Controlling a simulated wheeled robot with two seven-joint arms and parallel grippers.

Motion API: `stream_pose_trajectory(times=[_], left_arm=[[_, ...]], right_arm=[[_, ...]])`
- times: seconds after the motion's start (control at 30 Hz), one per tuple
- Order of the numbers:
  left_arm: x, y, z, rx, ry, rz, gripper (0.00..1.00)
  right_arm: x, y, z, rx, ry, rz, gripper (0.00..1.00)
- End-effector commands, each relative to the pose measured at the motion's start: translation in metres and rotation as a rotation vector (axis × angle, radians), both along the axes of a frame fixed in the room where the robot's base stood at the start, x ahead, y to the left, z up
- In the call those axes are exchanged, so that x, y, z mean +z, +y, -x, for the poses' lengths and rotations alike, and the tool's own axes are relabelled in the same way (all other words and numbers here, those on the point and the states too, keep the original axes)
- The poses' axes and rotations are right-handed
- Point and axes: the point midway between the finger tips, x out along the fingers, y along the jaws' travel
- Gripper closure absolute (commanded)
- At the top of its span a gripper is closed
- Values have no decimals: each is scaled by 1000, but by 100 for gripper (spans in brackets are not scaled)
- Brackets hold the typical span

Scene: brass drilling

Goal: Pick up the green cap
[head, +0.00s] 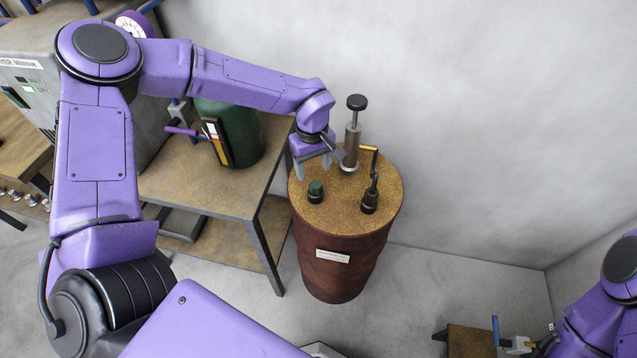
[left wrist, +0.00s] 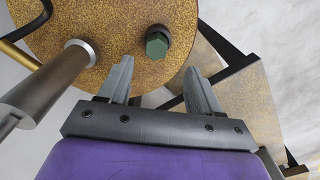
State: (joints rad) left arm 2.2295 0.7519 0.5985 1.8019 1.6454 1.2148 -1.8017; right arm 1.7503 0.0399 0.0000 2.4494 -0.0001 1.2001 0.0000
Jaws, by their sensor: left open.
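The green cap (head: 316,187) is a small green hexagonal top on a dark round base. It stands upright on the speckled yellow-brown top of a dark red drum (head: 381,209). It also shows in the left wrist view (left wrist: 157,43), just beyond my fingertips and roughly between their lines. My left gripper (head: 312,172) is open and empty, above the drum top and just behind the cap, apart from it. Its two grey fingers also show in the left wrist view (left wrist: 159,68).
A tall metal cylinder with a black knob (head: 352,134) stands behind the cap. A dark fitting with a brass-coloured handle (head: 371,195) stands to its right. A metal-legged table (head: 205,190) with a green tank (head: 232,140) is left of the drum.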

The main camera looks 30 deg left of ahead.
Motion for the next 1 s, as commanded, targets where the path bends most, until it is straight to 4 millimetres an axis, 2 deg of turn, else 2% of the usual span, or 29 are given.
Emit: stream_pose_trajectory(times=[0.1,0.27,0.5,0.73,0.77,0.9,0.93,1.0], left_arm=[[-21,-2,-1,-5,3,-3,36],[-39,-4,-2,-6,4,-5,36],[-78,-7,-4,-4,2,-4,36],[-83,-7,-4,-1,0,-4,36],[-83,-7,-4,-1,0,-4,39],[-83,-7,-4,-1,0,-4,85],[-83,-7,-4,-1,0,-4,92],[-83,-7,-4,-1,0,-4,93]], right_arm=[[4,0,0,0,1,0,100],[9,0,1,0,1,0,100],[19,0,0,0,1,0,100],[19,0,0,0,1,0,100],[19,0,0,0,1,0,100],[19,0,0,0,1,0,100],[19,0,0,0,1,0,100],[19,0,0,0,1,0,100]])
